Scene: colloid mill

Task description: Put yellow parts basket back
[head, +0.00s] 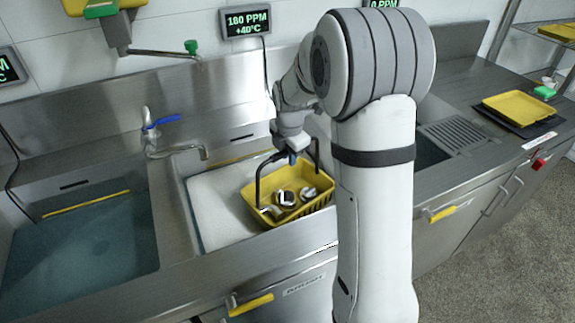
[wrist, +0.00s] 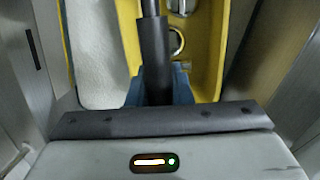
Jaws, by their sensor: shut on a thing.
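The yellow parts basket (head: 318,208) is in the head view, with metal ring-like parts (head: 284,197) in it and a dark handle (head: 258,184) arching over it. It is at the right end of the middle sink, beside a whitish surface in that sink. My gripper (head: 292,156) is above the basket, shut on its handle. In the wrist view the dark handle bar (wrist: 154,50) runs up from between the blue fingertips (wrist: 160,88), with the basket's yellow wall (wrist: 207,45) below. I cannot tell whether the basket rests on something or hangs.
A sink with bluish liquid (head: 85,250) lies at left. A tap with a blue lever (head: 160,135) stands behind the sinks. A drain grate (head: 462,138) and a yellow tray (head: 518,107) are at right. My arm hides part of the counter.

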